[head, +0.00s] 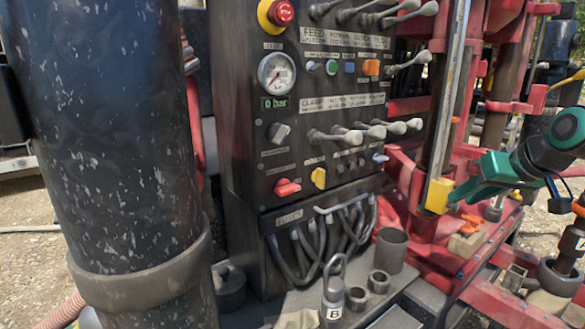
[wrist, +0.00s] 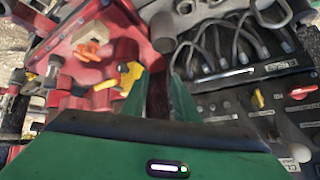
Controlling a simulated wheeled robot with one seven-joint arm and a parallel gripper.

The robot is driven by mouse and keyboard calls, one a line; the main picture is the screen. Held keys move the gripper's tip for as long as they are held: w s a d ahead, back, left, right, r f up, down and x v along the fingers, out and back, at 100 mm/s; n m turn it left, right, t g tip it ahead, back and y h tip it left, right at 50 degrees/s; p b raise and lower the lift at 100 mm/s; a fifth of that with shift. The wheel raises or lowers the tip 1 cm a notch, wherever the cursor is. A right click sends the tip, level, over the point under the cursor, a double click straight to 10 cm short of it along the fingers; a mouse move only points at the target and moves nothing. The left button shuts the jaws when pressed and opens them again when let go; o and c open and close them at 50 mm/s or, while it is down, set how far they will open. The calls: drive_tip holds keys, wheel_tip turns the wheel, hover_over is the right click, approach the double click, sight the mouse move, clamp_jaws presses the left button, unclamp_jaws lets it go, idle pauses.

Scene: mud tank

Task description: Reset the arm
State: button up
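My gripper (head: 468,188) is green and reaches in from the right in the head view. Its fingers point left, close to a yellow block (head: 438,196) at the foot of a metal rail; whether they touch cannot be told. In the wrist view the two fingers of my gripper (wrist: 160,80) stand apart with a gap between them and nothing held. A yellow piece (wrist: 131,74) shows just left of the left finger.
A dark control panel (head: 310,120) with levers, a gauge (head: 277,71) and knobs stands in the middle. A red frame (head: 410,170) is beside it. A large dark cylinder (head: 110,140) fills the left. Orange clamps (head: 470,222) and a grey cup (head: 391,250) sit low down.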

drive_tip(key=s+f+m+g, duration=0.2)
drive_tip(key=s+f, duration=0.3)
drive_tip(key=s, duration=0.4)
drive_tip(key=s+d+f+m+g+h, duration=0.1)
drive_tip(key=s+f, duration=0.4)
drive_tip(key=s, duration=0.5)
drive_tip(key=s+f+m+g, duration=0.3)
drive_tip(key=s+f+g, duration=0.2)
drive_tip(key=s, duration=0.4)
drive_tip(key=shift+s+d+f+h, duration=0.2)
drive_tip(key=shift+s+d+h, duration=0.05)
drive_tip(key=shift+d+h, duration=0.05)
